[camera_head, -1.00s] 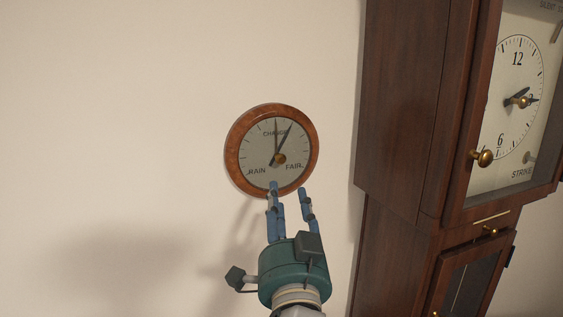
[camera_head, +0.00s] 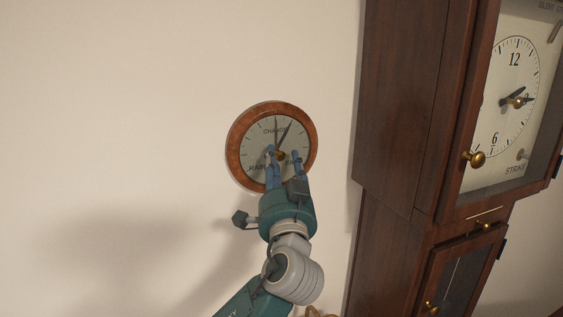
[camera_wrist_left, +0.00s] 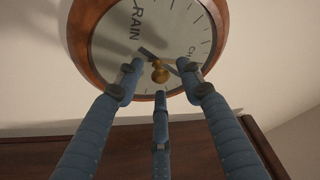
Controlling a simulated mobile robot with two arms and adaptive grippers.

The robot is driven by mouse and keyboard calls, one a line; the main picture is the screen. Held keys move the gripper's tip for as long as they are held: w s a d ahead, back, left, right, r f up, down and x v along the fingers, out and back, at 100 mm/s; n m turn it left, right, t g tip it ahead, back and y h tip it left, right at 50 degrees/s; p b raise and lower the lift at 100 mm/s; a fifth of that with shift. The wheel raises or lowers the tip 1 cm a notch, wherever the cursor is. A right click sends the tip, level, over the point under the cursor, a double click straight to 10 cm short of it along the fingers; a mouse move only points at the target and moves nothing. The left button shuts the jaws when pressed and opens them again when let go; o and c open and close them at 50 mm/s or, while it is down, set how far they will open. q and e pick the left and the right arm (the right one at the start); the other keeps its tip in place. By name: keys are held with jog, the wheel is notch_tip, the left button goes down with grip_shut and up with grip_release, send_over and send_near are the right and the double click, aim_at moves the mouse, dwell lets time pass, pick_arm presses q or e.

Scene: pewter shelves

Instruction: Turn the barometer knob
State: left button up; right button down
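The barometer (camera_head: 237,150) is a round dial with a wooden rim on the wall, marked RAIN, CHANGE and FAIR. Its brass knob (camera_head: 280,155) sits at the dial's centre, with two dark hands pointing up from it. My left gripper (camera_head: 283,153) is in front of the dial's lower half, its blue fingers on either side of the knob. In the left wrist view the knob (camera_wrist_left: 160,73) shows between the spread fingertips of the left gripper (camera_wrist_left: 160,75), with gaps around it. The gripper is open. My right gripper is not in view.
A tall dark wooden clock (camera_head: 405,100) stands to the right of the barometer, with brass knobs on its front. Bare wall (camera_head: 110,110) lies to the left and above. There is a clear strip of wall between barometer and clock.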

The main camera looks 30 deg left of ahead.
pick_arm(q)
jog(key=c, duration=0.9)
grip_shut()
jog(key=shift+r+m+p, duration=0.15)
jog(key=shift+m+p, duration=0.35)
jog(key=shift+p, duration=0.25)
jog(key=m+p, duration=0.1)
jog(key=p, duration=0.1)
jog(key=m+h+p, duration=0.1)
jog(key=m+p, duration=0.1)
jog(key=p, duration=0.1)
jog(key=m+h+p, duration=0.1)
jog(key=p, duration=0.1)
jog(key=shift+s+r+m+g+p, duration=0.1)
jog(key=shift+r+m+g+p, duration=0.2)
jog(key=shift+m+p, duration=0.1)
jog(key=shift+a+f+m+p, duration=0.1)
jog(key=shift+f+m+p, duration=0.05)
jog(key=shift+m+p, duration=0.55)
jog(key=o, duration=0.9)
grip_release()
jog(key=shift+s+f+h, duration=0.1)
jog(key=shift+h, duration=0.3)
